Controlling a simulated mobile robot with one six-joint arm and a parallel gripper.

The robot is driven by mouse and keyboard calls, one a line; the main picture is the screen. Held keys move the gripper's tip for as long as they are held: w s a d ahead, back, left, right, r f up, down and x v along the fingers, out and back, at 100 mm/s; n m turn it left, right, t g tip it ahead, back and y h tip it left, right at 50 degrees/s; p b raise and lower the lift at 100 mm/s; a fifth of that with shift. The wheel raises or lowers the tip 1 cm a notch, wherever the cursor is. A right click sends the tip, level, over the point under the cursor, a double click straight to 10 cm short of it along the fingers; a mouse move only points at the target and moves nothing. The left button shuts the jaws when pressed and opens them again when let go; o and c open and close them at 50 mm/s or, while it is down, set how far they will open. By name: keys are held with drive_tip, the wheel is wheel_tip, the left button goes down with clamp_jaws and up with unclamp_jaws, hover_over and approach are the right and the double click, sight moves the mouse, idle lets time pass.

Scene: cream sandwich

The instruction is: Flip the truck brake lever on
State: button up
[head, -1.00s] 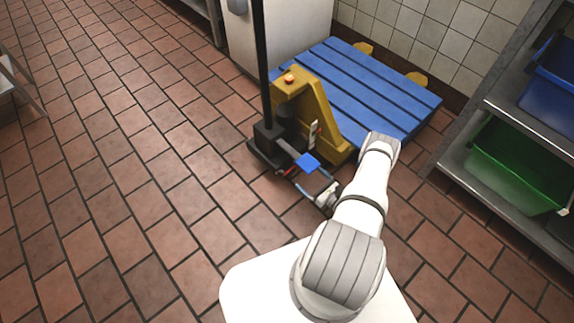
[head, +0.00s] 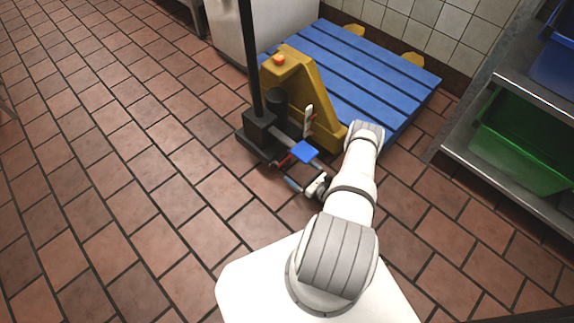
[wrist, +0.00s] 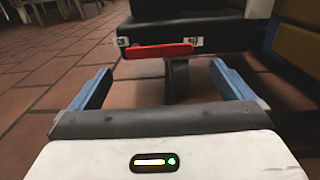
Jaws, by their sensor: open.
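The yellow and black pallet truck (head: 320,104) stands at the centre of the head view, with a tall black handle post. Its red lever (head: 284,160) shows low on the truck's near side. In the wrist view the red lever (wrist: 158,50) lies nearly level across a black block, with a small white label near each end. My gripper (head: 300,170) is open and empty, close to the truck's near side. In the wrist view its blue fingers (wrist: 160,68) are spread on either side of the lever's line. I cannot tell whether they touch the lever.
A blue slatted pallet (head: 370,72) lies behind. A metal shelf (head: 468,160) with a green bin (head: 525,148) stands at right. The tiled floor at left is clear.

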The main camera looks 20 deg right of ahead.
sight(286, 160)
drive_tip(key=b+x, duration=0.1)
drive_tip(key=x, duration=0.5)
drive_tip(key=shift+w+a+b, duration=0.15)
drive_tip(key=shift+w+b, duration=0.05)
drive_tip(key=shift+b, duration=0.1)
drive_tip(key=c, duration=1.2)
